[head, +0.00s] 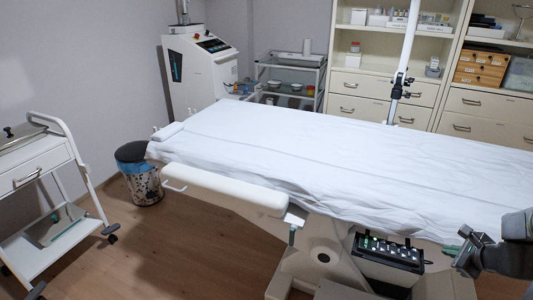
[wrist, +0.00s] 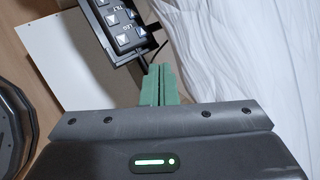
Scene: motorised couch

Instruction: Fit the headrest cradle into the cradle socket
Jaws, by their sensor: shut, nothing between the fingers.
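The couch (head: 300,150) is covered with a white sheet. My gripper (head: 452,250) is at the right, beside the couch's near side and far from that end. In the wrist view its green fingers (wrist: 160,85) are together and empty, pointing toward the key panel.
A black key panel (head: 388,251) sits on the couch's near side, close to my gripper. A padded armrest (head: 225,190) juts along the near side. A white trolley (head: 45,180) and a bin (head: 139,172) stand left, with open floor (head: 180,250) between trolley and couch.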

